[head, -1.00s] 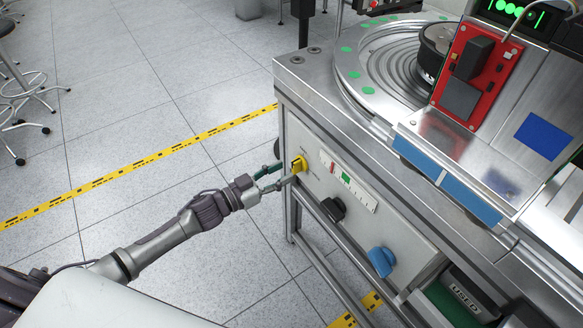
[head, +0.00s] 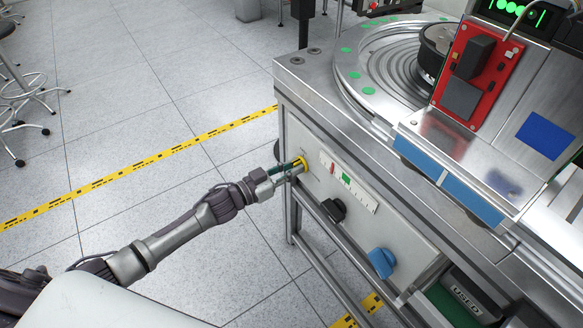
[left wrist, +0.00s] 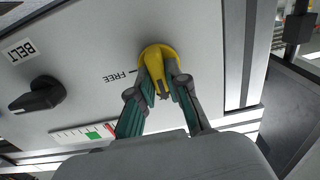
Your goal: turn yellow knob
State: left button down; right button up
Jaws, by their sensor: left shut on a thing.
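The yellow knob (head: 301,163) is on the front panel of the metal workbench, near the panel's left end. In the left wrist view the yellow knob (left wrist: 157,54) shows its round base and raised grip, beside the printed word FREE. My left gripper (head: 288,168) is at the knob, with the arm reaching in from the left. In the left wrist view the gripper's fingers (left wrist: 160,92) are on both sides of the knob's grip and shut on it. The fingers hide part of the knob. My right gripper is not in view.
A black knob (head: 333,209) and a blue knob (head: 382,262) sit farther right on the same panel. A scale strip (head: 348,183) with red and green marks is between the yellow and black knobs. The floor left of the bench is open, with stools (head: 25,100) far left.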

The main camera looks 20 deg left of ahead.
pick_arm(q)
jog(key=shift+m, duration=0.3)
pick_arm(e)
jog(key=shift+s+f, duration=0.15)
pick_arm(q)
jog(key=shift+s+d+f+m+b, duration=0.15)
jog(key=shift+m+b, duration=0.5)
jog(key=shift+m, duration=3.75)
jog(key=shift+d+f+m+b, duration=0.1)
jog(key=shift+m+b, duration=0.55)
jog(key=shift+m, duration=3.75)
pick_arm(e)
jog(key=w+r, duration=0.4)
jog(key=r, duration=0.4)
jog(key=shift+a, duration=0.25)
pick_arm(q)
jog(key=c, duration=1.1)
grip_release()
jog(key=shift+c, duration=0.2)
